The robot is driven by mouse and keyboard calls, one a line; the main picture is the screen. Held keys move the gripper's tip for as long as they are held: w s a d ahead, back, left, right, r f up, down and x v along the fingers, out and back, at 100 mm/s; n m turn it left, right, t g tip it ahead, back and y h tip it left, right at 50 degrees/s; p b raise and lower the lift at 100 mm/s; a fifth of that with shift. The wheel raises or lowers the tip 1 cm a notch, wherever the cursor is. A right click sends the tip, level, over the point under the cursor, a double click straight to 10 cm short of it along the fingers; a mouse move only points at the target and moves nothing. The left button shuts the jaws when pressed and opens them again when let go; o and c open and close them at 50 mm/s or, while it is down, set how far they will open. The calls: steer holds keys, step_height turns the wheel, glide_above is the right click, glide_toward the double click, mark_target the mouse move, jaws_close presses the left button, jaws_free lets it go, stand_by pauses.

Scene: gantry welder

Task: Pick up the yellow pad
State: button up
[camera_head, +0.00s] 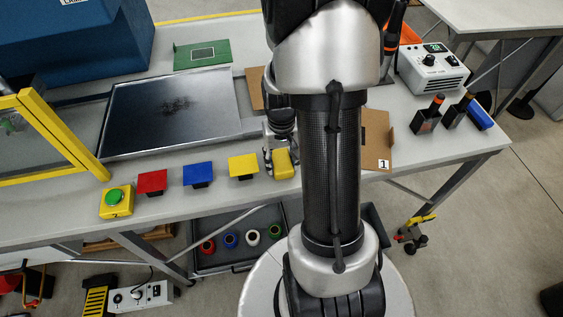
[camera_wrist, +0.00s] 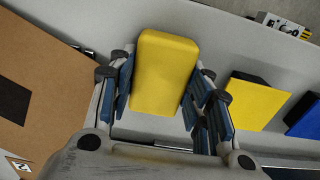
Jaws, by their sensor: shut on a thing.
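The yellow pad (camera_wrist: 165,72), a rounded block, sits between the two blue-lined fingers of my gripper (camera_wrist: 160,90) in the wrist view. The fingers are shut on its two long sides. In the head view the pad (camera_head: 284,164) shows beside my gripper (camera_head: 275,160), at the front edge of the table, partly hidden by my arm. I cannot tell whether it touches the tabletop. A separate flat yellow square on a black base (camera_head: 243,166) stands just to its left; it also shows at the right in the wrist view (camera_wrist: 256,104).
Blue (camera_head: 198,173) and red (camera_head: 152,182) squares and a green button on a yellow box (camera_head: 116,201) line the front edge. A dark metal plate (camera_head: 170,112) lies behind. A brown cardboard piece (camera_head: 376,141) is to the right.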

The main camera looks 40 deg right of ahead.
mark_target(282, 160)
steer(key=shift+r, duration=0.15)
step_height(282, 160, up, 20)
steer(key=p, duration=0.7)
steer(key=w+a+f+n, duration=0.3)
steer(key=w+a+f, duration=0.2)
steer(key=a, duration=0.5)
steer(key=w+a+f+n+b, duration=0.1)
steer(key=w+a+f+n, duration=0.2)
steer(key=a, duration=0.7)
step_height(282, 160, down, 3)
steer(key=shift+w+a+f, duration=0.2)
steer(key=shift+w+a, duration=0.05)
steer(key=shift+w, duration=0.7)
